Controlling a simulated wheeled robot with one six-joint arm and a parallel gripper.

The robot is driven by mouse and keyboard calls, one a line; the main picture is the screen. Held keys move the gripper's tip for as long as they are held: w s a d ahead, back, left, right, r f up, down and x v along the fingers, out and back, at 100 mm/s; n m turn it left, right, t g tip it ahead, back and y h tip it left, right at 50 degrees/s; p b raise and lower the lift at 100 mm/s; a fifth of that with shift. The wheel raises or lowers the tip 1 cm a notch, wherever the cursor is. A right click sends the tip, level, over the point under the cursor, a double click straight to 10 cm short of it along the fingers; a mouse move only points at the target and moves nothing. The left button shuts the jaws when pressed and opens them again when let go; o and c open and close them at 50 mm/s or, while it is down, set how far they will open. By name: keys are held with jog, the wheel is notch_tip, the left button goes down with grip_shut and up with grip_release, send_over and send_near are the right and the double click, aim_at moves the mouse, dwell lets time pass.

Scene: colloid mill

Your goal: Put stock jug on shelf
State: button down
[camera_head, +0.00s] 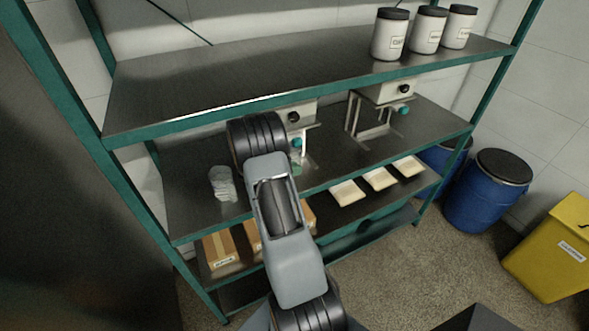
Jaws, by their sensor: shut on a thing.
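My arm reaches up from the bottom of the picture to the shelf unit, and its dark joint is in front of the middle shelf (345,155). My gripper is hidden behind the arm, so its fingers and whatever it may hold do not show. A small, clear or pale grey vessel-like object (222,184) is on the left part of the middle shelf, left of my arm. I cannot tell whether it is the stock jug. No other thing shows clearly as a jug.
Several white jars with dark lids (390,36) stand at the right of the top shelf (240,80); its left and middle are bare. Two bench devices (385,95) stand on the middle shelf. Pale trays (348,193) and cartons (220,250) are lower. Blue drums (487,195) and a yellow bin (555,250) stand right.

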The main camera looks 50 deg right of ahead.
jog(key=shift+f+b, duration=0.45)
jog(key=shift+f, duration=0.1)
jog(key=c, duration=1.1)
grip_release()
jog(key=b+v, duration=0.3)
jog(key=v, duration=1)
jog(key=shift+w+a+r, duration=0.1)
jog(key=shift+a+r, duration=0.1)
jog(key=shift+a, duration=0.15)
jog(key=shift+a, duration=0.1)
jog(key=s+a+r+m+t+y, duration=0.3)
jog(key=s+a+m+y, duration=0.1)
jog(key=a, duration=0.4)
jog(key=s+a+r+m+t+y, duration=0.3)
jog(key=s+a+m+y, duration=0.1)
jog(key=a, duration=0.4)
jog(key=s+a+r+m+t+y, duration=0.3)
jog(key=s+a+m+y, duration=0.1)
jog(key=s+a, duration=0.3)
jog(key=shift+a+r+m+t, duration=0.2)
jog(key=shift+a+m+t, duration=0.25)
jog(key=shift+m, duration=0.45)
